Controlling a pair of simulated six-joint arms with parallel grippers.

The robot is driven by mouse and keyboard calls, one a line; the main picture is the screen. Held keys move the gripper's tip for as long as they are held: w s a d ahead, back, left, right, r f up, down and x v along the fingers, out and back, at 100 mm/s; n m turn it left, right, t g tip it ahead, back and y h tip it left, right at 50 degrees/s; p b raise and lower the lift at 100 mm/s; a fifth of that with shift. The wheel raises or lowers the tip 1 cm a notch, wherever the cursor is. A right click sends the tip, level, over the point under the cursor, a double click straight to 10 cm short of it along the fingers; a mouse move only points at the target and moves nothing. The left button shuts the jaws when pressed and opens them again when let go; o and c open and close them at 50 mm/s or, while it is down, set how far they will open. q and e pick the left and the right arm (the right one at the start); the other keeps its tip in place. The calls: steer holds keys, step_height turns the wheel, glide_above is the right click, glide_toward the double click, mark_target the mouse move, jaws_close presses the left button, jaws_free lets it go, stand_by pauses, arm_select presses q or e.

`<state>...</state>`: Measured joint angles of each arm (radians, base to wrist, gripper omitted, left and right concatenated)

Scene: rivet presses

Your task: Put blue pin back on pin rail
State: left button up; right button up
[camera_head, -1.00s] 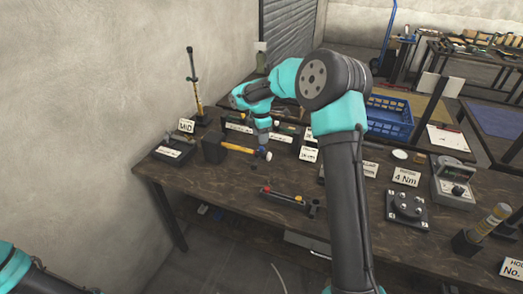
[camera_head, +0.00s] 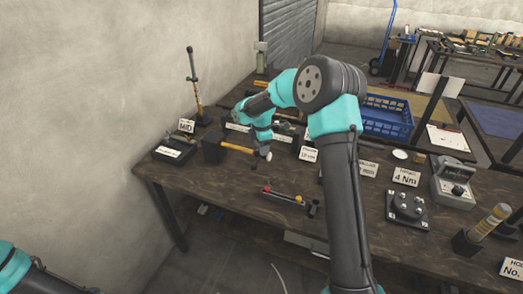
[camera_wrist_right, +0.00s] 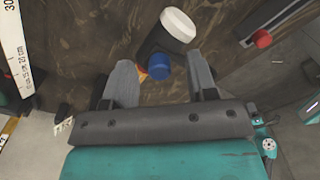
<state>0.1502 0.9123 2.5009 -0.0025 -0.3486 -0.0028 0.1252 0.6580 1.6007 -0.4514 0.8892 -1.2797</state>
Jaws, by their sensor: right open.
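The pin rail (camera_head: 283,196) is a dark strip near the table's front edge, with red and yellow pieces on it. Part of it shows at the upper right of the right wrist view, with a red pin (camera_wrist_right: 262,39). My right gripper (camera_head: 263,149) is open above the head of a yellow-handled mallet (camera_head: 237,147). In the right wrist view a blue cylindrical piece (camera_wrist_right: 159,67) lies between the fingers, against the dark mallet head with its white face (camera_wrist_right: 178,24). I cannot tell whether this piece is the blue pin or the mallet's other face. My left gripper is out of view.
A black block (camera_head: 213,148) stands by the mallet handle. A tool stand (camera_head: 203,116) and a flat black box (camera_head: 174,150) are further left. A dark knob fixture (camera_head: 407,210) and a gauge box (camera_head: 453,182) stand right. The table between mallet and rail is clear.

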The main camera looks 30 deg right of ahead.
jaws_close()
stand_by(0.5)
steer(key=shift+r, duration=0.1)
steer(key=shift+r, duration=1.75)
steer(key=s+a+r, duration=0.1)
steer(key=s+a, duration=0.7)
steer(key=s, duration=0.5)
steer(key=shift+s+a+r, duration=0.2)
steer(key=shift+s, duration=0.15)
